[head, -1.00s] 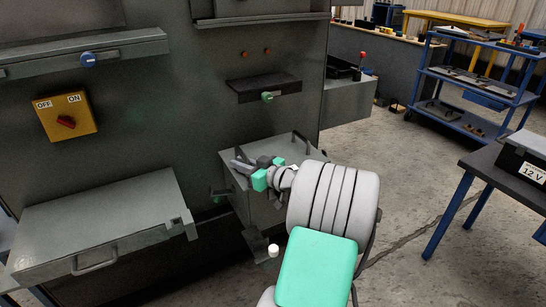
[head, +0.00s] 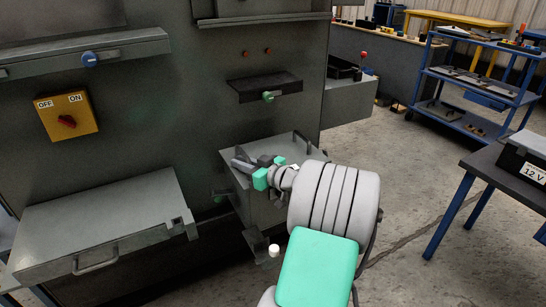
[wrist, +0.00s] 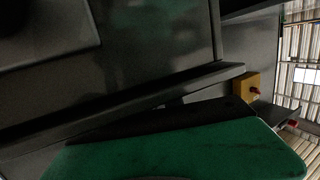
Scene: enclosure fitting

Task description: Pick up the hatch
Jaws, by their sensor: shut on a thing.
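The hatch appears to be the grey metal panel (head: 288,150) with a bar handle (head: 303,143), lying at the top of a grey box form against the dark cabinet in the head view. My gripper (head: 243,162), with dark fingers and a green body, lies low over this panel's left part, pointing left. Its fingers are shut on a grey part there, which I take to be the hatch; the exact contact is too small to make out. In the wrist view, a large green surface fills the bottom and dark metal panels lie beyond it; the fingertips do not show clearly.
The dark cabinet front (head: 190,110) stands close behind my gripper. It bears a yellow switch box (head: 67,116) and a ledge with a green knob (head: 264,88). Another grey panel with a handle (head: 100,225) juts out at left. A blue-legged table (head: 490,165) stands right; floor between is clear.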

